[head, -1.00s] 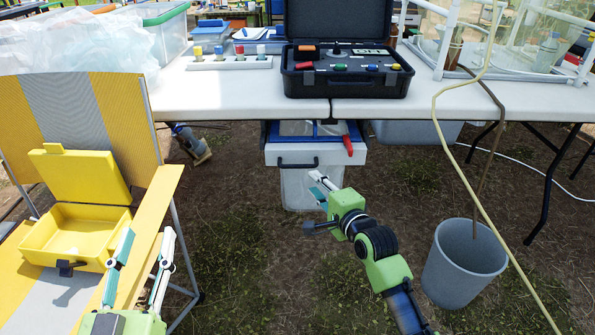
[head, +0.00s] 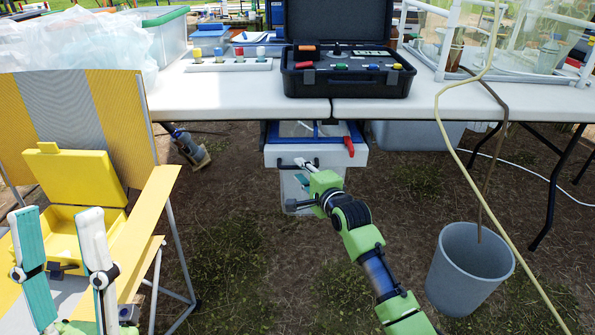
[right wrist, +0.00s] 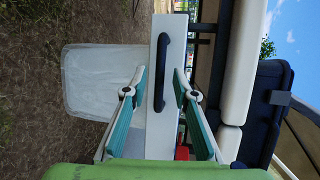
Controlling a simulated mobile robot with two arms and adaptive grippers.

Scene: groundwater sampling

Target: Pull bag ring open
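The bag ring (head: 352,158) is a white frame with a black bar handle (head: 290,163) on its front, under the table edge. A blue inner frame and a red clip show at its top. A pale bag (head: 328,175) hangs below it. In the right wrist view the black handle (right wrist: 163,62) stands upright between the spread fingertips, with a gap on both sides. My right gripper (head: 304,168) is at the handle, open and empty. The translucent bag also shows in the right wrist view (right wrist: 98,85). My left gripper (head: 60,212) is open and empty, in front of the yellow box.
A white table (head: 230,98) carries an open black case (head: 350,82). A grey bucket (head: 465,262) stands on the right with a cream hose passing in front. A yellow folding chair (head: 140,215) with a yellow box (head: 75,180) is at left. The grass between is clear.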

